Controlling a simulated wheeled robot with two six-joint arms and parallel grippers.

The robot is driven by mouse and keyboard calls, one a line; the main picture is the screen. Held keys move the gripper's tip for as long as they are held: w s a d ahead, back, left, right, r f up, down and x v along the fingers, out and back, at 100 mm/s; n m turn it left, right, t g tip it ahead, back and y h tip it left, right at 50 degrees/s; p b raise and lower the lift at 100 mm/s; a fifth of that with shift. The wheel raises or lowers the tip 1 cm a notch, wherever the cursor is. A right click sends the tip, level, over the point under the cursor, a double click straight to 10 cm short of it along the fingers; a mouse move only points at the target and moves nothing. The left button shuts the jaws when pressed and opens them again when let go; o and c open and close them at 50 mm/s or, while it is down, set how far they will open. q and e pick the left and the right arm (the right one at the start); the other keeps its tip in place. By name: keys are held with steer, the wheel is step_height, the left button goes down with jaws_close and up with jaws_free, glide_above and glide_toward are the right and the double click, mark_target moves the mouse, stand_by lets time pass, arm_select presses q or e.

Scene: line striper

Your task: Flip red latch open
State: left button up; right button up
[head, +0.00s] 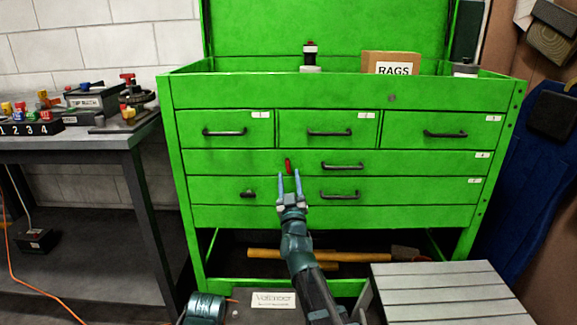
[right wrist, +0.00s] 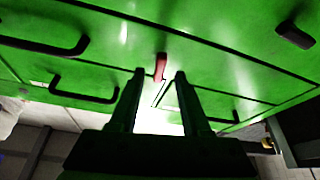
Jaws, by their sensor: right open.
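The small red latch (head: 288,166) sits upright on the front of the green tool chest (head: 240,95), on the wide drawer below the row of three drawers. In the right wrist view the red latch (right wrist: 160,66) shows just beyond and between the fingertips. My right gripper (head: 290,175) is open and empty, its two fingers pointing at the latch from just below it in the head view. The right wrist view shows the fingers (right wrist: 160,75) apart on either side of the latch's line. I cannot tell whether they touch it.
Black drawer handles (head: 342,166) stick out near the latch, and a black knob (head: 248,194) is on the drawer below. A grey slatted box (head: 450,290) stands at lower right. A dark workbench (head: 85,145) with several fixtures is at left.

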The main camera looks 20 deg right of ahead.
mark_target(288, 169)
steer(key=shift+p+x, duration=0.4)
steer(key=shift+x, duration=1.25)
steer(key=shift+c, duration=0.3)
jaws_close()
